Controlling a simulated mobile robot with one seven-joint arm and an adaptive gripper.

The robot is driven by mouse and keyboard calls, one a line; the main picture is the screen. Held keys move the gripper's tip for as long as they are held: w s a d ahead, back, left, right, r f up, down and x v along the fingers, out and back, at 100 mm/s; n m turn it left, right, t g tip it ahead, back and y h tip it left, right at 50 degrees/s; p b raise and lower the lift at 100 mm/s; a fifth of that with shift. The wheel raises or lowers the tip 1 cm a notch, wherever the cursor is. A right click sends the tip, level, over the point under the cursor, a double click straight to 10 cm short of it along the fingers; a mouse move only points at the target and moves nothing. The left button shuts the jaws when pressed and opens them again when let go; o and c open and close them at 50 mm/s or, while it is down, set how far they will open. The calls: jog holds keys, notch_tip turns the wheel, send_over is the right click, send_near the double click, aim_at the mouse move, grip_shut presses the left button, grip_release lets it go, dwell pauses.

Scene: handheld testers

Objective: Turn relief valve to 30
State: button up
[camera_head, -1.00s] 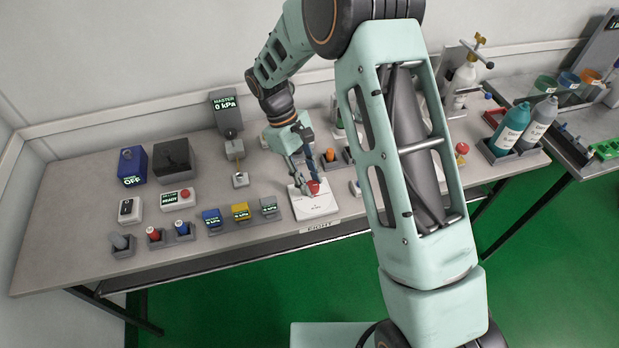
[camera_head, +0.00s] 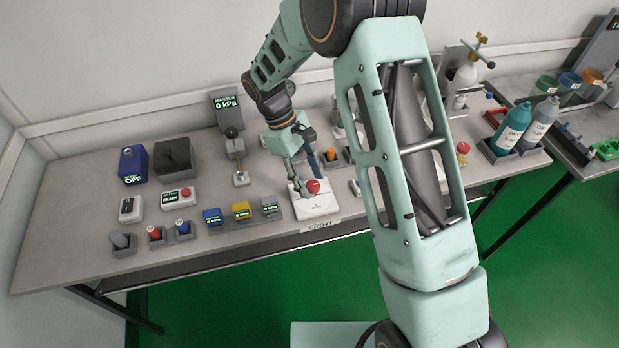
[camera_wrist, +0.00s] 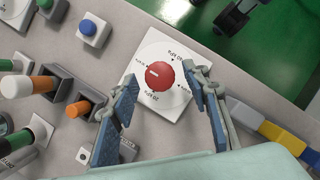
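The relief valve is a round red knob (camera_wrist: 160,75) on a white dial plate (camera_wrist: 177,108), fixed to a white base. In the head view the knob (camera_head: 313,186) sits at the bench's front edge above a small label. A short white mark on the knob points left in the wrist view.
A master gauge (camera_head: 226,104) reading 0 kPa stands behind. Orange-topped parts (camera_wrist: 82,106) and a blue button (camera_wrist: 92,31) are near the valve in the wrist view. Bottles (camera_head: 513,127) stand at right.

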jog(key=v, duration=1.2)
dwell(0.4)
